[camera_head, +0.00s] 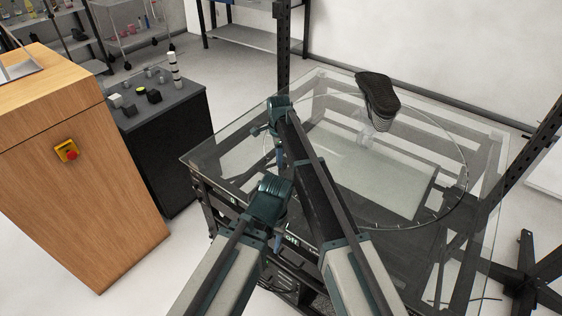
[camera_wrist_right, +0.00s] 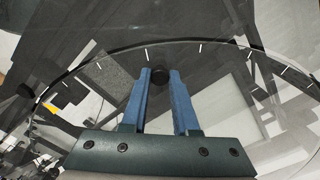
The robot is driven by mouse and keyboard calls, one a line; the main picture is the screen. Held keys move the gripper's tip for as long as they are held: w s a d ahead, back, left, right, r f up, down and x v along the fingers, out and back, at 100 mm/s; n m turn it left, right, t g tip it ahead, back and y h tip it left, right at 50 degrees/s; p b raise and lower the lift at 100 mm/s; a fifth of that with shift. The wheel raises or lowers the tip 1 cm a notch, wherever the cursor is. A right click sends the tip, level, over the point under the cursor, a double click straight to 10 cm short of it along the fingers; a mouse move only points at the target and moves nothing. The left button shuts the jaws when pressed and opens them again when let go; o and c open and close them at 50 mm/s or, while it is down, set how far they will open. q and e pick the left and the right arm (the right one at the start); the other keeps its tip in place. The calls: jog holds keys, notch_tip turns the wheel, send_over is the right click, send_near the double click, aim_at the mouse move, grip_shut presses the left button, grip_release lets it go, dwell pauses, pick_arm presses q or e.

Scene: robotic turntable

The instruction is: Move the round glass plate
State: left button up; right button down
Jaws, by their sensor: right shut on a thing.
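The round glass plate (camera_head: 450,165) is clear, with white tick marks along its rim, and lies over the glass-topped table. It also fills much of the right wrist view (camera_wrist_right: 230,65). My right gripper (camera_head: 279,152) points down at the plate's left edge.
The square glass table (camera_head: 215,150) has a dark frame. A wooden cabinet (camera_head: 75,165) with a red button and a black cabinet (camera_head: 165,130) with small items stand on the left. A dark upright post (camera_head: 284,45) rises behind the table.

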jog(key=shift+w, duration=0.1)
dwell(0.3)
jog(key=c, duration=0.7)
grip_release()
jog(key=shift+r, duration=0.1)
notch_tip(320, 180, up, 14)
jog(key=p, duration=1.3)
jog(key=shift+f+p, duration=0.2)
jog(key=shift+p, duration=0.2)
